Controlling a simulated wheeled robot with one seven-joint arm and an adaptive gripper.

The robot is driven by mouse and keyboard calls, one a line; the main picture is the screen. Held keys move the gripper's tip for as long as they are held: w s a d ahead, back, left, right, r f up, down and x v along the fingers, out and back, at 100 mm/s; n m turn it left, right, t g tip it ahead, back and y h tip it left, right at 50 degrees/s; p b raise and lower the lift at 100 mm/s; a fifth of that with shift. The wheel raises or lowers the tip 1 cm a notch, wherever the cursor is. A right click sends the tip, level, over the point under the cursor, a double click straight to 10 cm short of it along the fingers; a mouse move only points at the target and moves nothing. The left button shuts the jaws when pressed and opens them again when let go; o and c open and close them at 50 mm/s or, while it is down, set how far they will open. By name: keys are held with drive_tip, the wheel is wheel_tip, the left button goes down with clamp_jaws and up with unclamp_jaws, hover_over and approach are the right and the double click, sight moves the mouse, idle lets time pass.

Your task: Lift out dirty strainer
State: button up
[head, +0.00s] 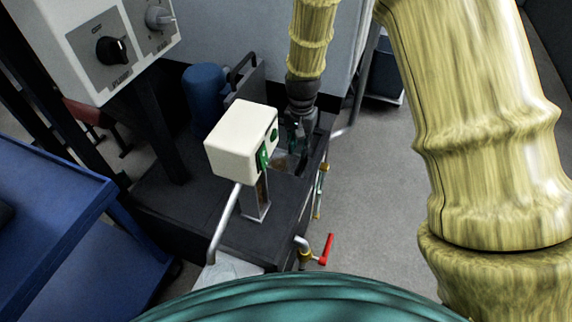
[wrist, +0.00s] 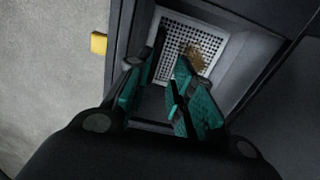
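The dirty strainer (wrist: 176,36) shows in the wrist view as a pale perforated plate with a brown clump (wrist: 194,60) on it. It sits down inside a dark rectangular opening. In the head view the opening is mostly hidden by my gripper, with a brownish patch beside it. My gripper (head: 296,146) points down over the opening in the dark tank top (head: 175,205). In the wrist view my gripper's green-padded fingers (wrist: 164,76) are apart, with the plate visible beyond and between them. I see nothing held. Whether a fingertip touches the strainer, I cannot tell.
A cream box with green parts (head: 238,140) stands on a post close left of my gripper. A blue motor (head: 203,97) stands behind. A bent pipe (head: 223,225) and a red-handled valve (head: 326,249) are in front. A blue cart (head: 60,195) is left.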

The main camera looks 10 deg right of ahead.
sight(302, 160)
drive_tip(key=f, duration=0.3)
drive_tip(key=f+b, duration=0.1)
drive_tip(key=shift+d+f, duration=0.2)
drive_tip(key=shift+d, duration=0.1)
drive_tip(key=shift+w+d+f+b, duration=0.1)
drive_tip(key=shift+f+b, duration=0.35)
drive_tip(key=shift+f, duration=0.4)
drive_tip(key=shift+w+d+f+b, duration=0.15)
drive_tip(key=shift+f+b, duration=0.25)
drive_tip(key=shift+f, duration=0.45)
drive_tip(key=shift+w+d+f+b, duration=0.1)
drive_tip(key=shift+f+b, duration=0.35)
drive_tip(key=shift+f, duration=0.4)
clamp_jaws()
